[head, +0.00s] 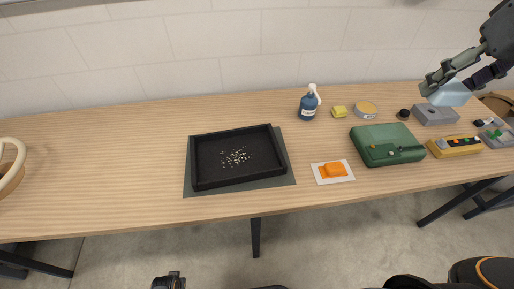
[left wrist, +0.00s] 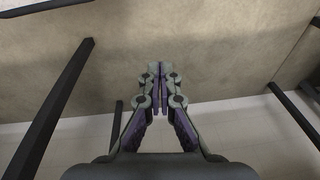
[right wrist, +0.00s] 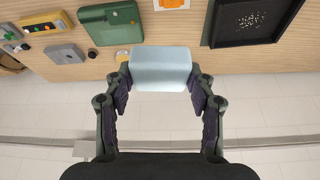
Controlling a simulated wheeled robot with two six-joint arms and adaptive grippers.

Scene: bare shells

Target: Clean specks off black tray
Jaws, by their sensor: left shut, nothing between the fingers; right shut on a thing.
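The black tray (head: 240,180) lies on a dark mat (head: 205,192) on the wooden table. Several pale specks (head: 236,157) are scattered on the middle of its floor. Part of the tray (right wrist: 246,42) and its specks (right wrist: 252,20) also show at the upper right of the right wrist view. My right gripper (head: 440,84) is shut on a light blue block (head: 452,96), held up at the table's far right, well away from the tray. The right wrist view shows the block (right wrist: 161,69) between its fingers. My left gripper (left wrist: 157,76) is shut and empty, over the floor.
Right of the tray are an orange item on a white sheet (head: 320,178), a green case (head: 378,146), a yellow control box (head: 455,146) and grey boxes (head: 433,114).

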